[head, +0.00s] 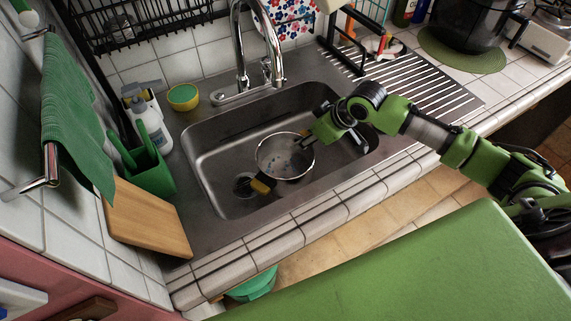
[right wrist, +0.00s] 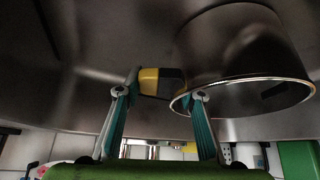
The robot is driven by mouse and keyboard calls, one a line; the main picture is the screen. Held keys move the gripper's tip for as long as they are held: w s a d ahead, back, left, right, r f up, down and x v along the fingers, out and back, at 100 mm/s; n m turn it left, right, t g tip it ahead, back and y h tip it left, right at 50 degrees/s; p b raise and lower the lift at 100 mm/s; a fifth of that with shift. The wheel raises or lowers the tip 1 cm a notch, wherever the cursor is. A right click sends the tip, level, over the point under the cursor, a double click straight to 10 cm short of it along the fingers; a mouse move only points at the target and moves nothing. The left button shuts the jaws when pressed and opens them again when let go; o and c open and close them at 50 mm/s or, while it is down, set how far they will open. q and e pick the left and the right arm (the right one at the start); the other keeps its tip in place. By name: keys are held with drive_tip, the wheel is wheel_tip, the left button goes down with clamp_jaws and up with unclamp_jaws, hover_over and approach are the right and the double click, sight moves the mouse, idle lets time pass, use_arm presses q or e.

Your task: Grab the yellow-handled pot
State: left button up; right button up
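A round metal pot (head: 285,158) stands in the sink, with a yellow and black handle (head: 262,185) at its lower left. My right gripper (head: 303,139) is at the pot's upper-right rim, where it hides part of that side. In the right wrist view, the pot (right wrist: 245,55) is at the right. A yellow and black handle (right wrist: 160,82) shows at its side, between the tips of my right gripper (right wrist: 159,93). Its fingers are apart, with no visible grip on the handle. My left gripper is not in view.
The metal sink (head: 215,185) surrounds the pot, with a faucet (head: 270,50) behind it. A wooden board (head: 147,218), green holder (head: 148,172) and white spray bottle (head: 146,115) stand at the left. The ribbed drainboard (head: 425,90) is mostly clear.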

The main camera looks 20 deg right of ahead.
clamp_jaws()
drive_tip(key=shift+w+r, duration=0.1)
drive_tip(key=shift+r, duration=0.05)
drive_tip(key=shift+r, duration=0.15)
drive_tip(key=shift+r, duration=4.7)
wheel_tip(320, 180, up, 7)
drive_tip(key=p, duration=0.6)
